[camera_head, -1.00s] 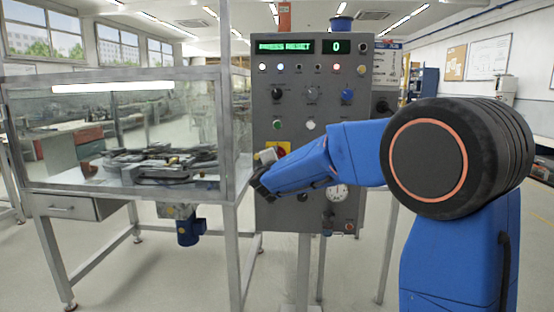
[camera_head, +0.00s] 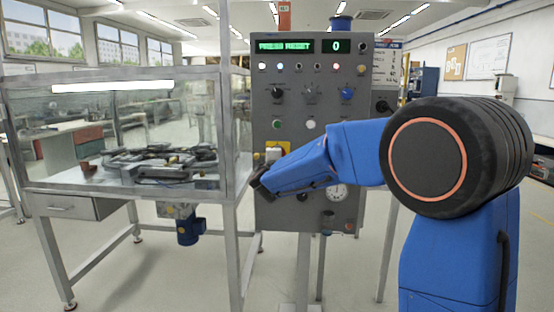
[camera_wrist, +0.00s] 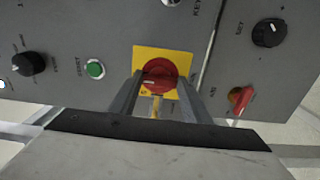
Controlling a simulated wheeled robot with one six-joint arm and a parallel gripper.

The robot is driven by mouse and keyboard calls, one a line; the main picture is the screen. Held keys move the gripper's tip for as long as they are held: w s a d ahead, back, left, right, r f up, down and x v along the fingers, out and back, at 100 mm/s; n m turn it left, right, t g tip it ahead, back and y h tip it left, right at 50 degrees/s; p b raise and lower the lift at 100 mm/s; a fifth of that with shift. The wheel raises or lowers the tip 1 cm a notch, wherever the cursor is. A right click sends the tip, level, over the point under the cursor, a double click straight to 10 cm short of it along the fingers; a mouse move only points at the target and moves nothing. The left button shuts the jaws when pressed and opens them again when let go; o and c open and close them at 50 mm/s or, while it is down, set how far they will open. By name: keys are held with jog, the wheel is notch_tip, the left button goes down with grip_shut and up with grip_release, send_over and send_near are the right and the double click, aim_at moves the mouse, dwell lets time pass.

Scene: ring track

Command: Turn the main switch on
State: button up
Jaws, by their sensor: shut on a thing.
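The main switch is a red rotary knob (camera_wrist: 160,74) on a yellow plate (camera_wrist: 145,54) on the grey control panel. In the wrist view the two fingers of my gripper (camera_wrist: 158,88) stand on either side of the knob, shut on it. In the head view my gripper (camera_head: 268,168) is at the yellow plate on the panel's left side, and it hides most of the knob there. The panel's green display (camera_head: 284,46) reads "PRESS RESET", and the small display beside it (camera_head: 336,46) shows 0.
A green reset button (camera_wrist: 95,69) and a black knob (camera_wrist: 29,65) lie left of the switch in the wrist view. A red handle (camera_wrist: 240,98) and another black knob (camera_wrist: 268,33) are to its right. A glass-walled bench (camera_head: 110,190) stands close left of my gripper.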

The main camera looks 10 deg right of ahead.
jog(key=shift+f, duration=0.1)
jog(key=o, duration=1)
jog(key=shift+o, duration=0.2)
jog(key=v, duration=1.7)
jog(key=shift+s, duration=0.2)
jog(key=s+d+f+m+g+h, duration=0.1)
jog(key=s+d+f+m+g, duration=0.4)
jog(key=s+d, duration=0.5)
jog(key=s+d+f+m+g+h, duration=0.1)
jog(key=s+d+f+m+g, duration=0.35)
jog(key=s+d, duration=0.55)
jog(key=s+a+f+m+g+y, duration=0.1)
jog(key=s+a+f+m+y, duration=0.1)
jog(key=s, duration=0.7)
jog(key=s+a+f+m+g+y, duration=0.2)
jog(key=s+a+f+y, duration=0.3)
jog(key=s+f, duration=0.4)
jog(key=shift+s+a+f+m+y, duration=0.25)
jog(key=shift+s+a+m+y, duration=0.1)
jog(key=shift+s+a, duration=0.25)
